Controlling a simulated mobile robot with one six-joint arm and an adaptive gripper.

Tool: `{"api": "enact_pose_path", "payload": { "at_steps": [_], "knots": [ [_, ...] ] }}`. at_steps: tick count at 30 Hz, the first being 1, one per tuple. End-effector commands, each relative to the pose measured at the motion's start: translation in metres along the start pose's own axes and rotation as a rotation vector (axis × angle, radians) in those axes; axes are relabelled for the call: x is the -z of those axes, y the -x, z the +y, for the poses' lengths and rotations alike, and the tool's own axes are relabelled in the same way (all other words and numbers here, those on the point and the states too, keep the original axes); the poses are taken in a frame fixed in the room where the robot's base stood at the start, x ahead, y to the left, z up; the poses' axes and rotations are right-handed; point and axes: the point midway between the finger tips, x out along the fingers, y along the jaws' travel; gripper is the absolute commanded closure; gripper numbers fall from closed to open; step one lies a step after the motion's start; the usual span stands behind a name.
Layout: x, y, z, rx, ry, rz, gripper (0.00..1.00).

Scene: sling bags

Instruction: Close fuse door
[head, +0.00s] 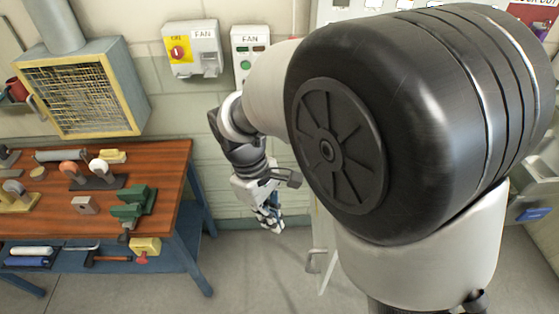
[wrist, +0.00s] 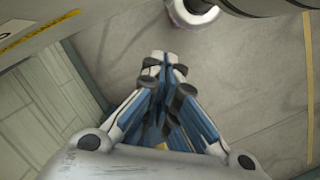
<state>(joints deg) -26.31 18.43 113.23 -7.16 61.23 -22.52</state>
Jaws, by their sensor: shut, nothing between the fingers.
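My gripper (head: 270,220) hangs beside the wall, pointing down, left of my large dark arm joint. In the wrist view its fingers (wrist: 163,65) are shut together with nothing between them. A pale panel with a handle-like bracket (head: 314,262) shows below my arm, just right of the gripper; it may be the fuse door, but my arm hides most of it. In the wrist view a pale panel with a yellow-marked label (wrist: 40,32) crosses the upper left, apart from the fingers; I cannot tell whether it is the same panel.
A wooden workbench (head: 165,160) with tools stands at left. A yellow-framed vent (head: 82,95), a fan switch box (head: 191,50) and a fan button box (head: 250,45) are on the wall. Bare grey floor (head: 250,270) lies below the gripper.

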Motion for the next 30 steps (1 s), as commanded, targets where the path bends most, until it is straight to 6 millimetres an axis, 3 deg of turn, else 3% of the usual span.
{"api": "enact_pose_path", "payload": {
  "at_steps": [15, 21, 30],
  "knots": [
    [-0.001, -0.101, 0.000, 0.003, -0.004, -0.003, 1.00],
    [-0.030, -0.102, 0.000, 0.001, -0.005, 0.002, 1.00],
    [-0.040, -0.104, 0.000, 0.000, -0.004, 0.002, 1.00]
  ]
}}
